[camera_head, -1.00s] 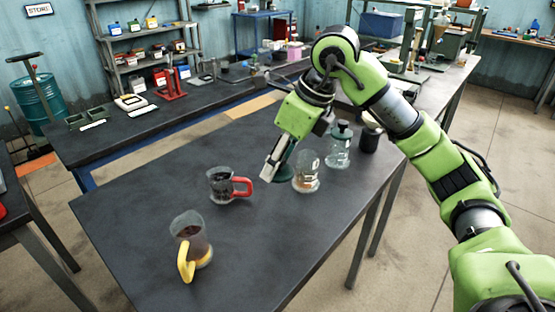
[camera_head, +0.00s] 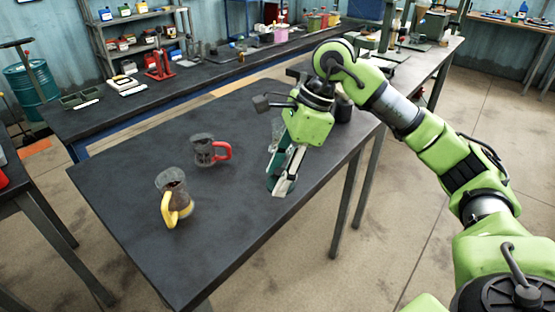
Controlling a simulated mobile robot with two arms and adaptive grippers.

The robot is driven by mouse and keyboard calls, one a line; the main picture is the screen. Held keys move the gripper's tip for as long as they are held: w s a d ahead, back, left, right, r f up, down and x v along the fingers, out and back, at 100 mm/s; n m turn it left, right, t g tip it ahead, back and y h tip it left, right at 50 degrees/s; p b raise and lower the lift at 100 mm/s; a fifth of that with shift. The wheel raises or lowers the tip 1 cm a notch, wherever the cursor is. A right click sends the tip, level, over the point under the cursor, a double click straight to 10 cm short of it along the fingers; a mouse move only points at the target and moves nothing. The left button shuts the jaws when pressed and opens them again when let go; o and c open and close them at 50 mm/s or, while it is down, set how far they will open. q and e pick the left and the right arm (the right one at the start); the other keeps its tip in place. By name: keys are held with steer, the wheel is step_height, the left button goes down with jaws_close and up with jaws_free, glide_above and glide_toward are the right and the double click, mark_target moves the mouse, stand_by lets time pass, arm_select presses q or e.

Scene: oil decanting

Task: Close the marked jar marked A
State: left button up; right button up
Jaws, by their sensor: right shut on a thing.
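My right gripper (camera_head: 281,184) points down over the front right part of the dark table (camera_head: 230,230). It is shut on a dark green piece (camera_head: 273,182) that looks like a lid, mostly hidden by the fingers. A clear glass jar (camera_head: 277,128) shows partly behind the gripper; its mouth and contents are hard to make out. A second jar, seen earlier with a stopper on top, is hidden behind the gripper's green body. I cannot read a letter A on any jar. My left gripper is not in view.
A glass jug with a red handle (camera_head: 205,150) and one with a yellow handle (camera_head: 173,196) stand on the table's left part. A black container (camera_head: 343,108) stands at the right edge. The table's front middle is clear.

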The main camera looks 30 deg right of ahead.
steer(key=s+a+f+n+g+h, duration=0.15)
steer(key=s+f+n+g, duration=0.55)
steer(key=n, duration=0.9)
steer(key=s+a+f+n+t+h, duration=0.1)
steer(key=s+a+f+n+h, duration=0.1)
steer(key=s+a+n, duration=0.2)
steer(key=shift+s+a+f+n, duration=0.2)
steer(key=shift+a+f+n, duration=0.1)
steer(key=shift+a+n, duration=0.75)
steer(key=shift+h, duration=0.25)
